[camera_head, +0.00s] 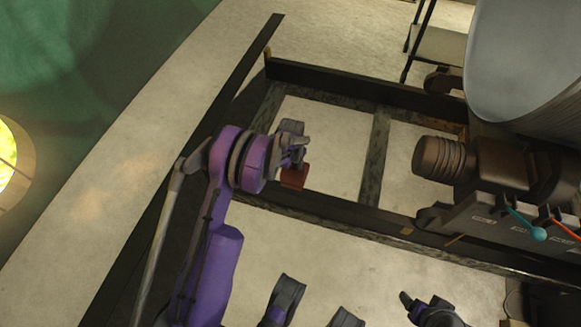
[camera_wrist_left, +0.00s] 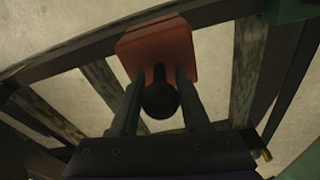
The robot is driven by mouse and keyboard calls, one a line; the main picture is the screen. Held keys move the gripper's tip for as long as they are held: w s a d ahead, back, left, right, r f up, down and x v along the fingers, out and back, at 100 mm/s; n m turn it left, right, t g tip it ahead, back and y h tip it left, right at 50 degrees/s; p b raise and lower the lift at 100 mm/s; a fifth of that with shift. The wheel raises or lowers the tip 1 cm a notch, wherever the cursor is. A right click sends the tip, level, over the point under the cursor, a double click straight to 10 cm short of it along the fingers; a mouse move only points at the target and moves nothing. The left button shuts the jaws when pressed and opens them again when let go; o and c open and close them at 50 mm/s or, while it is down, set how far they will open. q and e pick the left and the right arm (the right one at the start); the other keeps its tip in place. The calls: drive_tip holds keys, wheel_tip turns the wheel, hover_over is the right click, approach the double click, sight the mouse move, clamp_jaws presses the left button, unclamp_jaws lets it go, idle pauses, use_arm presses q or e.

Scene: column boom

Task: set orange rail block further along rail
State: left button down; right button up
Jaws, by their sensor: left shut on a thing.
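The orange rail block (camera_head: 294,177) shows as a small red-orange block at the near rail (camera_head: 340,213) in the head view, just beyond my left gripper (camera_head: 298,152). In the left wrist view the orange block (camera_wrist_left: 158,48) is at the tips of my left gripper (camera_wrist_left: 160,80). A dark round knob (camera_wrist_left: 161,100) on the block sits between the two fingers, which are shut on it. The block overlaps the dark rail (camera_wrist_left: 70,62) in that view; I cannot tell whether it touches it. My right gripper cannot be made out for certain.
A far rail (camera_head: 350,84) runs parallel, joined by cross bars (camera_head: 375,155). A dark machine with a ribbed cylinder (camera_head: 437,158) stands on the rails at right, with a teal-knobbed lever (camera_head: 538,234). A large grey drum (camera_head: 520,55) is above it. Pale floor lies between the rails.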

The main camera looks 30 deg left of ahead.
sight(290, 173)
use_arm(q)
drive_tip(key=f, duration=0.1)
drive_tip(key=a+f, duration=0.1)
drive_tip(key=f, duration=0.1)
drive_tip(key=shift+s+a+f, duration=0.15)
drive_tip(key=shift+s+a, duration=0.1)
drive_tip(key=shift+a, duration=0.05)
drive_tip(key=shift+f+b, duration=0.9)
drive_tip(key=shift+f, duration=1.25)
drive_tip(key=shift+b, duration=0.4)
drive_tip(key=shift+f, duration=0.25)
drive_tip(key=shift+f+b, duration=0.35)
drive_tip(key=shift+b, duration=0.15)
drive_tip(key=shift+f+b, duration=0.45)
drive_tip(key=shift+f, duration=0.1)
drive_tip(key=shift+f+b, duration=0.3)
drive_tip(key=shift+f, duration=0.05)
drive_tip(key=shift+f+b, duration=0.4)
drive_tip(key=shift+f, duration=0.05)
